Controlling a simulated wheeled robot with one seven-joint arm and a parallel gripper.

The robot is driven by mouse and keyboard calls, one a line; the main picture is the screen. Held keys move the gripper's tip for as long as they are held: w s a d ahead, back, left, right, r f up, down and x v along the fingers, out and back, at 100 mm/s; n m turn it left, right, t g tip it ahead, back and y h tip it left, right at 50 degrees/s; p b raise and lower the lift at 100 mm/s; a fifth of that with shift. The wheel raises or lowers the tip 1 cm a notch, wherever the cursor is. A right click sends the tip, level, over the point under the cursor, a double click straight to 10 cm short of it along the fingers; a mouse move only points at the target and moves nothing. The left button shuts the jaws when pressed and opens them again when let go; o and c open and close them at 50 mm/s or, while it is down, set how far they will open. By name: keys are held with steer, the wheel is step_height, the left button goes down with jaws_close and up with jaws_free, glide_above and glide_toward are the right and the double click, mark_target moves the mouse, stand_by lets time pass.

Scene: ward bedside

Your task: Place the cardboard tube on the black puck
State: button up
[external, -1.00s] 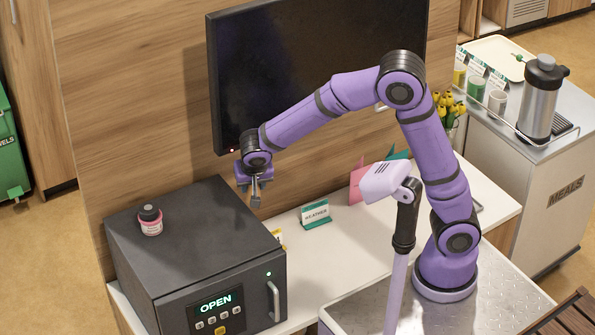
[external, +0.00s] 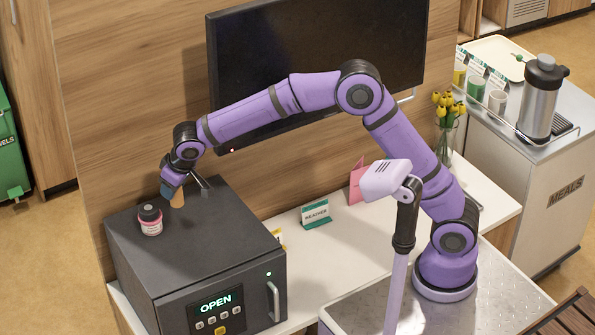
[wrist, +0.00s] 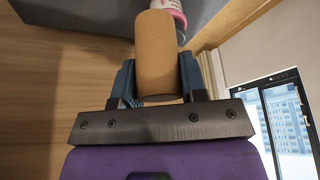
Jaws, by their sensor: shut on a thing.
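The cardboard tube (external: 178,199) is a short tan cylinder, held below my gripper (external: 174,190) above the top of the dark safe-like box. In the wrist view the tube (wrist: 157,60) sits between both fingers of my gripper (wrist: 158,85), which is shut on it. A small pink bottle (external: 152,228) with a label stands on the box, left of and apart from the tube in the external view. A round black piece (external: 149,212) sits on top of the bottle; I cannot tell whether it is a cap or the black puck. No other black puck shows clearly.
The dark box (external: 205,245) has an "OPEN" display and a front handle; its top is otherwise clear. The wall screen (external: 310,60) is close behind my arm. A "WEATHER" sign (external: 316,214) stands on the white counter (external: 295,250). A lilac post-mounted device (external: 386,181) stands in front.

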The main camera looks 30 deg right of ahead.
steer(key=w+a, duration=0.4)
steer(key=w, duration=0.1)
steer(key=w+a+f, duration=0.1)
steer(key=w, duration=0.2)
steer(key=shift+a, duration=0.4)
steer(key=shift+f, duration=1.7)
steer(key=shift+f, duration=0.15)
steer(key=o, duration=0.9)
steer(key=v, duration=1.2)
